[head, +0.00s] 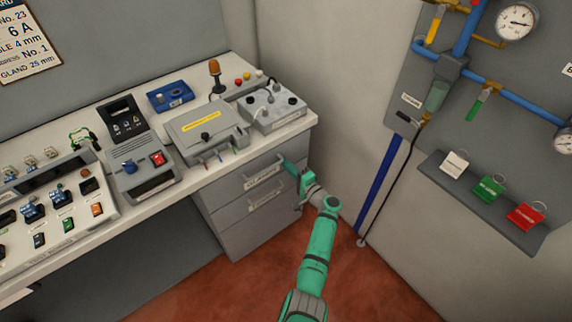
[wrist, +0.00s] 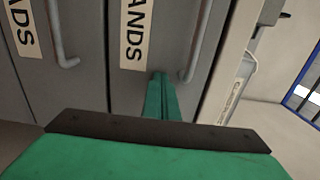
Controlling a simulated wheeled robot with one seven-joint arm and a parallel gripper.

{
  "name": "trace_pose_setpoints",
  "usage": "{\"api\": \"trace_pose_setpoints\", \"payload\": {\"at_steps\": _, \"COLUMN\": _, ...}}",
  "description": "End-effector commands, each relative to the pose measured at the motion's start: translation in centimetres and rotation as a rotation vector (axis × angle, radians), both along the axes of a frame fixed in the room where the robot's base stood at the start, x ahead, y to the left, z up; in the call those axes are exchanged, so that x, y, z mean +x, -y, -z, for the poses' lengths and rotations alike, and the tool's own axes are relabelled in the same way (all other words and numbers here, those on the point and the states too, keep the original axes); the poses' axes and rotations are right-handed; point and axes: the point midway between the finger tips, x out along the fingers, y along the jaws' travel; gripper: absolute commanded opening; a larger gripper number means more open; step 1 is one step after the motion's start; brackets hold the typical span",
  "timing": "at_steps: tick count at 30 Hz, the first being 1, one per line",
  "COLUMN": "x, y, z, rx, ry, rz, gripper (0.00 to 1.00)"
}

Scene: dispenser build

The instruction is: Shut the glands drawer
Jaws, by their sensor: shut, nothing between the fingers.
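The glands drawer (head: 240,178) is the upper one in the grey cabinet under the right end of the bench. It has a bar handle and a pale label; its front looks close to flush, and I cannot tell whether a small gap remains. In the wrist view the front of the glands drawer (wrist: 150,20) appears turned sideways, its label partly reading "ANDS". My gripper (head: 289,166) is at the right part of this front, fingers shut and empty. In the wrist view my gripper (wrist: 158,78) points at the front beside the handle; whether it touches is unclear.
A lower drawer (head: 235,212) with its own handle sits below, its label ending "ADS" in the wrist view. The bench top (head: 300,124) overhangs above and carries several instruments. A wall shelf (head: 455,195) with coloured tags is at right. The red floor in front is clear.

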Motion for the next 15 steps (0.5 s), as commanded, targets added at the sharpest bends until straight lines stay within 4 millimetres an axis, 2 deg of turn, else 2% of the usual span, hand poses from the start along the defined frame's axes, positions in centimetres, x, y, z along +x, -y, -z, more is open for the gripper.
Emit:
{"api": "trace_pose_setpoints", "payload": {"at_steps": 1, "x": 0.4, "y": -0.9, "z": -0.4, "rx": -0.009, "ry": 0.004, "rz": -0.008, "gripper": 0.00}}
{"api": "trace_pose_setpoints", "payload": {"at_steps": 5, "x": -0.1, "y": -0.3, "z": -0.4, "rx": -0.009, "ry": 0.005, "rz": -0.008, "gripper": 0.00}}
{"api": "trace_pose_setpoints", "payload": {"at_steps": 11, "x": -2.1, "y": 2.2, "z": -0.2, "rx": -0.002, "ry": 0.004, "rz": -0.005, "gripper": 0.00}}
{"api": "trace_pose_setpoints", "payload": {"at_steps": 15, "x": -4.4, "y": 4.2, "z": -0.1, "rx": -0.002, "ry": 0.003, "rz": -0.006, "gripper": 0.00}}
